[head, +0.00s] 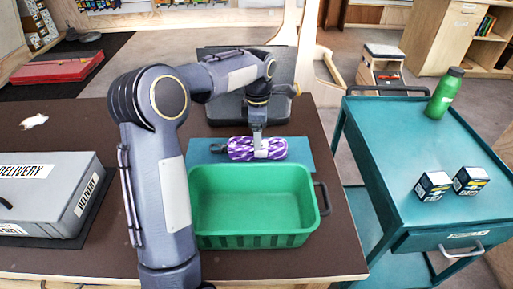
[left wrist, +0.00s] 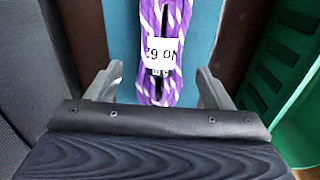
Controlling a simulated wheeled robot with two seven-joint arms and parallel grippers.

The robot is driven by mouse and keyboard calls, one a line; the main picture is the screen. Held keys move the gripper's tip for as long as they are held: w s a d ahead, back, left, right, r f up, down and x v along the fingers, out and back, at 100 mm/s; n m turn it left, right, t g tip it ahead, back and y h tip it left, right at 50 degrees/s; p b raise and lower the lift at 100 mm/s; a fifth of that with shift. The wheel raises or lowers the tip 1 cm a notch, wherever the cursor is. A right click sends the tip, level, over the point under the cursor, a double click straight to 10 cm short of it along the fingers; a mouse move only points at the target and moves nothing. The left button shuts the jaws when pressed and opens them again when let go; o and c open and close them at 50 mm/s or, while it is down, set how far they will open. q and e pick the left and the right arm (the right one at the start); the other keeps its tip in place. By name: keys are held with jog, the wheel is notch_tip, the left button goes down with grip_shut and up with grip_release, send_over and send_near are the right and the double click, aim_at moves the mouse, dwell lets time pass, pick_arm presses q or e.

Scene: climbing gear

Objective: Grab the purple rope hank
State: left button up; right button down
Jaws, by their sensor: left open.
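The purple and white rope hank (head: 241,149) lies on a teal mat (head: 203,153) on the brown table, behind the green crate. A white label wraps its middle. My left gripper (head: 260,147) is above the hank, pointing down. In the left wrist view the hank (left wrist: 160,75) runs between the two open fingers (left wrist: 158,85), one on each side, with the label (left wrist: 163,57) facing up. I cannot tell how far the fingertips are from the mat. My right gripper is not in view.
The green crate (head: 254,241) stands just in front of the mat. A grey delivery case (head: 45,190) lies at the left. A dark grey object (head: 226,109) stands behind the mat. A teal cart (head: 400,170) at the right holds a green bottle (head: 443,94) and two small boxes (head: 433,186).

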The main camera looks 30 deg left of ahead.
aim_at(249, 148)
pick_arm(q)
notch_tip(249, 148, down, 5)
jog(key=shift+s+a+f, duration=0.1)
jog(key=shift+s+f, duration=0.05)
jog(key=shift+c, duration=0.4)
jog(key=c, duration=1.2)
jog(key=shift+o, duration=0.2)
